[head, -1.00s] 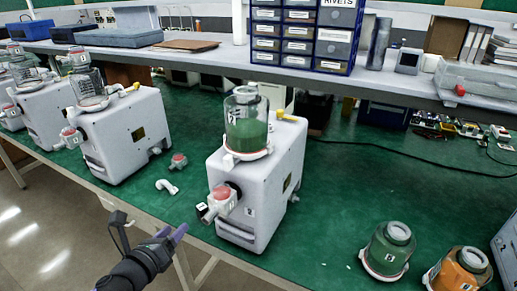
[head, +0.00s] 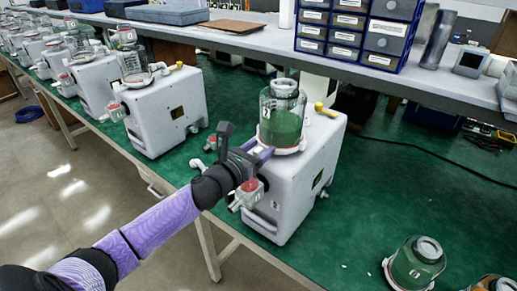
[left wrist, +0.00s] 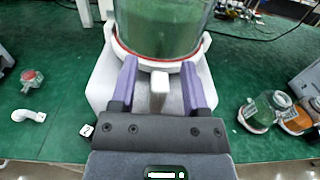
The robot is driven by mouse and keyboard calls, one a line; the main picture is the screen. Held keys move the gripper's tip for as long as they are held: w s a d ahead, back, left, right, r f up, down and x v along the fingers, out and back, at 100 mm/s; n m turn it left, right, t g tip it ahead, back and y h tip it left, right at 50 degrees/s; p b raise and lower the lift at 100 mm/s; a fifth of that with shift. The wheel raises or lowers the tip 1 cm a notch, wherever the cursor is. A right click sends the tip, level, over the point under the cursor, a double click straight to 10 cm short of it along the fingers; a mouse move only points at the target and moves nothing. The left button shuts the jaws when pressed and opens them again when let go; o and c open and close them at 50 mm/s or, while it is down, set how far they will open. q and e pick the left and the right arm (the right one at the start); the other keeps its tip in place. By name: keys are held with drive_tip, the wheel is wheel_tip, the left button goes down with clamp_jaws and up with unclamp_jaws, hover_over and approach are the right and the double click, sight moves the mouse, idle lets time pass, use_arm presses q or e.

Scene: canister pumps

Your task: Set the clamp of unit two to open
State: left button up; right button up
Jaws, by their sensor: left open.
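Unit two is the white pump housing (head: 305,180) at the middle right, with a glass canister of green contents (head: 281,118) on top. A white clamp ring (head: 288,150) circles the canister's base; it also shows in the left wrist view (left wrist: 190,58). Its white lever (left wrist: 158,88) points toward me. My left gripper (head: 256,153) is open in front of the ring. In the left wrist view its purple fingers (left wrist: 159,68) stand on either side of the lever. I cannot tell whether they touch it. My right gripper is not in view.
A valve with a red top (head: 249,190) sticks out below my left gripper. Another white pump (head: 163,110) stands to the left. Loose green (head: 416,264) and orange (head: 492,284) canisters stand at front right. A shelf with blue drawers (head: 345,28) runs behind.

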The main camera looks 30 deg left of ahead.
use_arm(q)
clamp_jaws()
idle(1.4)
